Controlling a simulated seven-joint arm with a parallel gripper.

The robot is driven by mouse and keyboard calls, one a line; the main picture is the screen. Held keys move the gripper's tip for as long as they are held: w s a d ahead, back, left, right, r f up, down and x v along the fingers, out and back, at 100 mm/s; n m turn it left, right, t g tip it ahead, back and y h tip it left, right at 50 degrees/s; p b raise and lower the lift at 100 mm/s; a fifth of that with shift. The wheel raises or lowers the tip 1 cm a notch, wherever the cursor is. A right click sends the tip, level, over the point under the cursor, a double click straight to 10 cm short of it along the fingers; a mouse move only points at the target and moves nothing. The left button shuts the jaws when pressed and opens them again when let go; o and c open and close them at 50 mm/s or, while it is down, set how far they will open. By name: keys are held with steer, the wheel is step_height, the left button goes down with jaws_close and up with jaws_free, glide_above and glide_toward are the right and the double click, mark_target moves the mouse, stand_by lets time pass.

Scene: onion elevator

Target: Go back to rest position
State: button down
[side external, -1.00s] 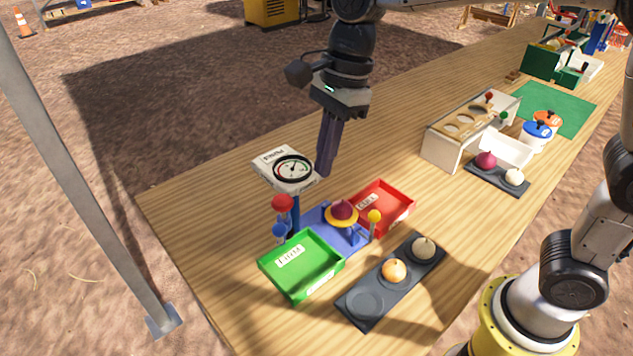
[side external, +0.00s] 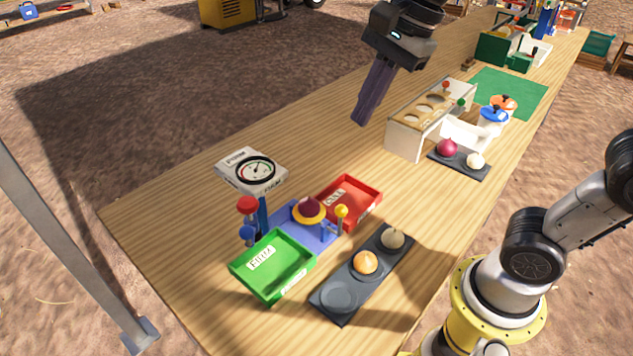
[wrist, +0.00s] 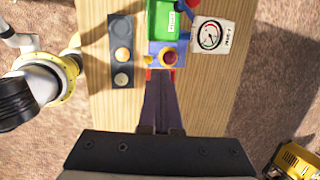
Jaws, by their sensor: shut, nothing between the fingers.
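My gripper (side external: 366,114) is shut and empty, raised above the far side of the wooden table (side external: 300,144). In the wrist view its fingers (wrist: 161,85) point toward the blue stand. A red onion (side external: 309,207) sits on the yellow ring of the blue stand (side external: 293,232). A green tray (side external: 271,266) is to its left and a red tray (side external: 349,203) to its right; both look empty. A dial gauge (side external: 251,172) stands behind the green tray.
A white rack (side external: 405,137), another dark tray (side external: 474,171) with two onions, and lidded pots (side external: 493,117) stand at the right.

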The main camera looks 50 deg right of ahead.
steer(key=s+d+f+n+t+h, duration=0.1)
steer(key=s+d+f+n, duration=0.3)
steer(key=n, duration=0.5)
steer(key=s+d+f+n+t+h, duration=0.1)
steer(key=s+d+f+n, duration=0.2)
steer(key=s+n, duration=0.4)
steer(key=shift+s+d+f+n+t, duration=0.35)
steer(key=shift+f+n, duration=0.55)
steer(key=shift+n, duration=0.2)
